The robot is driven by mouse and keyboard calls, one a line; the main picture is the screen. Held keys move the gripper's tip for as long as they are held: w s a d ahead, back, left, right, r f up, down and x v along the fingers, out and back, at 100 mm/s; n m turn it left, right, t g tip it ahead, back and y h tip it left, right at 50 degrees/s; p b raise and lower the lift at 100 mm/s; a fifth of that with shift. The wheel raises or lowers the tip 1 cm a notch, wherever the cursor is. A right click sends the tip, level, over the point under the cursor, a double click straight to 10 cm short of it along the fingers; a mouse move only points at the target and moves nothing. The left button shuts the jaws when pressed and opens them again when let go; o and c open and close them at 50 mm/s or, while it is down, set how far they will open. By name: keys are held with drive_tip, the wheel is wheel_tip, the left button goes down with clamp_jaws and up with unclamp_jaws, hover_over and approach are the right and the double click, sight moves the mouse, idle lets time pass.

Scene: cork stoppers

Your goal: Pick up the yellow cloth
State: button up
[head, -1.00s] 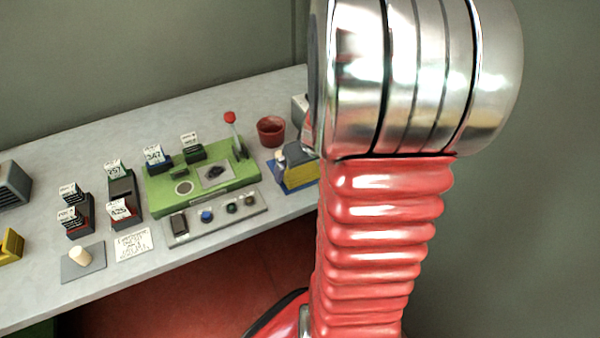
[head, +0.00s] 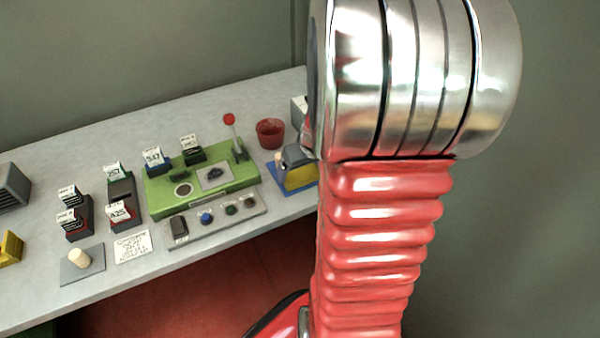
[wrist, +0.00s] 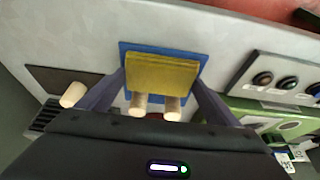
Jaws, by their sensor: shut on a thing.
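The yellow cloth (wrist: 162,72) lies folded over a blue mat (wrist: 127,47) in the wrist view, its ridged top facing the camera. My gripper (wrist: 161,79) has a dark finger on each side of the cloth and is shut on it. In the head view the yellow cloth (head: 300,177) shows as a small patch above the blue mat (head: 283,186), beside my arm, which hides its right part. Two pale corks (wrist: 140,104) stand at the cloth's near edge, close to my gripper.
Another cork (wrist: 72,94) stands on a dark plate to the left in the wrist view. A green machine (head: 203,190) with a red-knobbed lever and a grey button panel (head: 215,219) are left of the cloth. A red cup (head: 271,133) stands behind it.

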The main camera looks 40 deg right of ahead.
sight(301, 173)
drive_tip(key=shift+r, duration=0.1)
wheel_tip(301, 173, up, 10)
idle(0.5)
drive_tip(key=o, duration=0.5)
drive_tip(key=c, duration=0.4)
drive_tip(key=shift+a, duration=0.1)
